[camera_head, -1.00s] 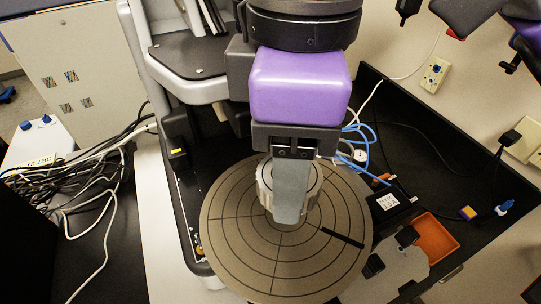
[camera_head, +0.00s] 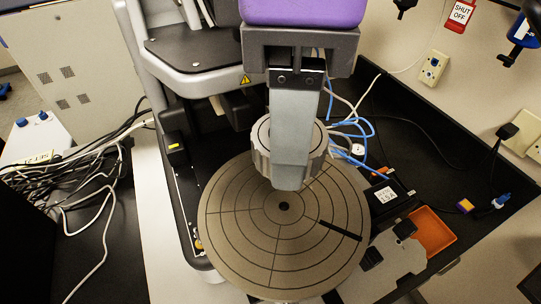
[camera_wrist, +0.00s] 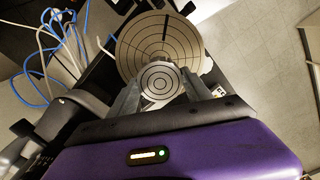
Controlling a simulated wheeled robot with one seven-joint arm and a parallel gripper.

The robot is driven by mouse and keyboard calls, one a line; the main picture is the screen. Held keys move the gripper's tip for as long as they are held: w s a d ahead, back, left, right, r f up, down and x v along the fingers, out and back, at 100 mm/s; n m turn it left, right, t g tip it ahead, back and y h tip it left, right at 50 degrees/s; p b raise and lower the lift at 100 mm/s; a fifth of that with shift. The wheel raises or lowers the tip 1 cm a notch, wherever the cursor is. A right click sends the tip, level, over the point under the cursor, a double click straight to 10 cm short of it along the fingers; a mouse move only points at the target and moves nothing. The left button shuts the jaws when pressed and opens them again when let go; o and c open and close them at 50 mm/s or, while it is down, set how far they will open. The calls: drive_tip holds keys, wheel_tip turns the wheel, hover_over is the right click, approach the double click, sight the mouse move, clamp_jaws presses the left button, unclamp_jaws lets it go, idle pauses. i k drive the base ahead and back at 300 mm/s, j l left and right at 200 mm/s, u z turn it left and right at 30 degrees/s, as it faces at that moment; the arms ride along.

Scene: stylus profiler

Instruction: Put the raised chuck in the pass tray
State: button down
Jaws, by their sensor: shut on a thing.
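The raised chuck (camera_head: 262,150) is a small grey round piece with a ridged rim. In the wrist view its ringed face (camera_wrist: 160,81) shows between my two fingers. My gripper (camera_head: 290,181) is shut on it and holds it above the back part of the large ringed disc (camera_head: 240,238). In the head view my near finger hides the chuck's middle.
Blue and white cables (camera_head: 352,135) run behind the chuck. The instrument's frame (camera_head: 195,75) rises at the back left. The dark bench (camera_head: 440,150) is mostly clear at right.

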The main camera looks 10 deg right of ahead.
sight(424, 232)
drive_tip(key=k, duration=1)
